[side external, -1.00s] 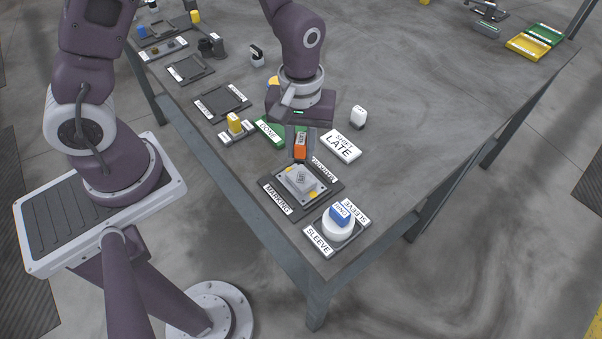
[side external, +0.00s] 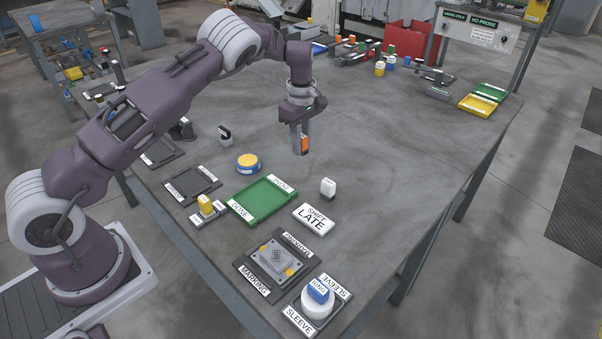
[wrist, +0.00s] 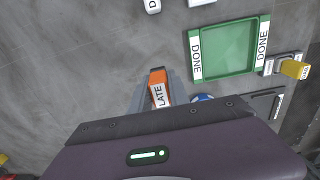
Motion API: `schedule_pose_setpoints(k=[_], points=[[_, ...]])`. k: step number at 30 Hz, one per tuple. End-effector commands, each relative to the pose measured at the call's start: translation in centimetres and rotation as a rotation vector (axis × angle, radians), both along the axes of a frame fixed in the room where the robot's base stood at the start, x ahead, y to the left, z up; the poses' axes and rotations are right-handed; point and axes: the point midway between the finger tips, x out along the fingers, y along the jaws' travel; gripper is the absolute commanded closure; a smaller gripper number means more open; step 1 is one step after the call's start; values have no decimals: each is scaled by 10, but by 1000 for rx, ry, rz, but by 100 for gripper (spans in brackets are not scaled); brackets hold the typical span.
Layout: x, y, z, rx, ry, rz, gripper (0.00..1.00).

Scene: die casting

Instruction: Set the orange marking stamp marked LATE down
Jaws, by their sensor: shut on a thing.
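The orange marking stamp (side external: 304,142) is held upright between the fingers of my gripper (side external: 301,146). In the wrist view the stamp (wrist: 158,88) shows its orange top and a white label reading LATE. My gripper is shut on it, above the grey table behind the green DONE tray. Whether the stamp's lower end touches the table cannot be told, as the fingers hide it.
The green DONE tray (side external: 262,199) is empty. The MARKING fixture (side external: 276,263) holds a grey part. Free table lies right of my gripper.

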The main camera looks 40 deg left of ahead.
Motion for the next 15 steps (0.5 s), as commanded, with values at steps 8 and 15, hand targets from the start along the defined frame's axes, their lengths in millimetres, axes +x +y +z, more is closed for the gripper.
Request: schedule_pose_setpoints(k=[8, 15], points=[[-1, 0, -51, 0, 3, 0, 100], [0, 0, -83, 0, -1, -1, 100]])
